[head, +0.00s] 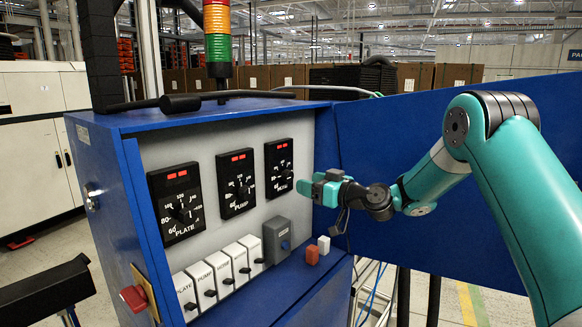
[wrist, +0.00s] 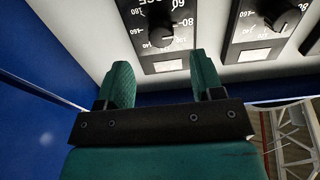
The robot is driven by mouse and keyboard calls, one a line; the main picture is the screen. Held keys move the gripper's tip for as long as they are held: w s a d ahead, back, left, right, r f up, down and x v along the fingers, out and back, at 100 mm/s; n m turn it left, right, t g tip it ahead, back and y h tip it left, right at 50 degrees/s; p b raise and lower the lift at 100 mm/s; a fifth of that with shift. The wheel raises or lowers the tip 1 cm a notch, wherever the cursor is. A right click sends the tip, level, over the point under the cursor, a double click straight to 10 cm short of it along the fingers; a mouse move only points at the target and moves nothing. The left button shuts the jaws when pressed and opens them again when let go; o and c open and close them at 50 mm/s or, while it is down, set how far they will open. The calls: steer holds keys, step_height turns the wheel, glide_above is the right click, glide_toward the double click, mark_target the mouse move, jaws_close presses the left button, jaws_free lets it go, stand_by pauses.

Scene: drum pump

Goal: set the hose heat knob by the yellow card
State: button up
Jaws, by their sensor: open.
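The hose dial (head: 279,167) is the rightmost of three black dials on the cabinet's grey front, with a round black knob and red lit marks above it. In the wrist view, its hose knob (wrist: 160,32) appears upside down, ahead of and between my fingers. My gripper (head: 318,188) is just right of this dial in the head view. In the wrist view my gripper (wrist: 163,78) has its two green fingers apart, with nothing between them. The knob's exact pointer setting is too small to read. I cannot make out a yellow card with readable writing.
The pump dial (head: 235,184) and plate dial (head: 176,204) are left of the hose dial. Below are several white switches (head: 220,273) and a grey box (head: 277,240). A red button (head: 134,298) with yellowish backing is on the cabinet's left side. A blue panel (head: 420,130) stands behind my arm.

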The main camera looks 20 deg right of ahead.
mark_target(291, 178)
steer(key=p+x, duration=0.3)
steer(key=x, duration=0.4)
steer(key=c, duration=0.9)
